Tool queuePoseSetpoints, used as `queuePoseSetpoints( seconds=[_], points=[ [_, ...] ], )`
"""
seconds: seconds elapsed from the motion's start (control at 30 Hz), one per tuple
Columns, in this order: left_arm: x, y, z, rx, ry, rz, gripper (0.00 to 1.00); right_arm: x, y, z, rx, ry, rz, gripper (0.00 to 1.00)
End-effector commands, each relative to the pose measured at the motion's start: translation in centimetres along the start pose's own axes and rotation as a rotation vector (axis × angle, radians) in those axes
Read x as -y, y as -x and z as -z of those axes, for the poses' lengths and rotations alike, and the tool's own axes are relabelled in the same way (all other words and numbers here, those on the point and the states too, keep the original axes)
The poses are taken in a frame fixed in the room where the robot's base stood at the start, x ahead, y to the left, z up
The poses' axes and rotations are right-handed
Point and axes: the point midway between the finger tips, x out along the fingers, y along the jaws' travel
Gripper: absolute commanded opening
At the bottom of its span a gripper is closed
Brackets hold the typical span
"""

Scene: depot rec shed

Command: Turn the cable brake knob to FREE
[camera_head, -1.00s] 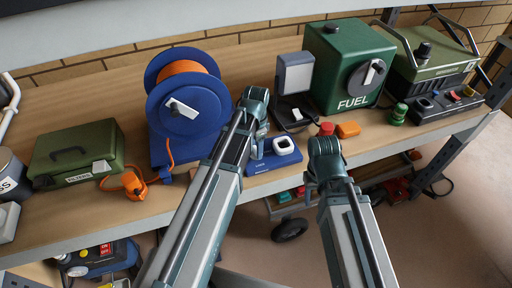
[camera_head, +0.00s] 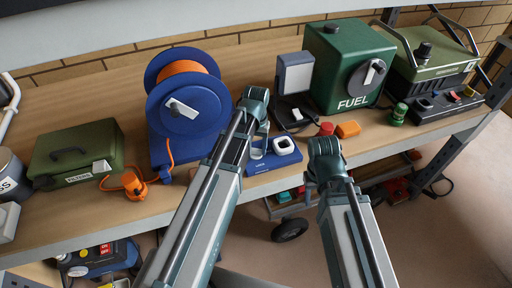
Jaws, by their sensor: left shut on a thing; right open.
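A blue cable reel (camera_head: 203,116) with orange cable stands left of my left arm, a pale bar-shaped knob (camera_head: 181,109) on its face. A low blue unit (camera_head: 274,161) sits at the shelf's front edge, with a pale square-ringed piece (camera_head: 284,146) on top and a label I cannot read. My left gripper (camera_head: 258,138) is over the unit's left part, shut on a small pale piece (camera_head: 256,153), mostly hidden by my arm. It is apart from the reel's knob. My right gripper (camera_head: 325,165) is open in front of the shelf edge; its fingers are largely hidden.
A green fuel can (camera_head: 327,55) with a dark knob (camera_head: 374,74) stands behind. A red cap (camera_head: 326,129) and an orange block (camera_head: 348,129) lie near the front edge. A green case (camera_head: 77,150) and an orange plug (camera_head: 133,184) are at left. A green-topped machine (camera_head: 437,62) is at right.

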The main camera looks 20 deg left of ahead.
Motion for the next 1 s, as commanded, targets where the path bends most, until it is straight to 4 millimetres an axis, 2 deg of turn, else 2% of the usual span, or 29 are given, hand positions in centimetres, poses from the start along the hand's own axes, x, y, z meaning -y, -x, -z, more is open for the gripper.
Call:
queuePoseSetpoints(
  seconds=[0.5,1.0],
  points=[
    [0.00,-0.01,0.00,0.000,0.408,0.000,0.02,0.00,-0.01,0.00,0.000,0.000,0.000,0.50],
    [0.00,-0.01,-0.01,0.000,0.552,0.000,0.02,0.00,-0.01,0.00,0.000,0.000,0.000,0.50]
  ],
)
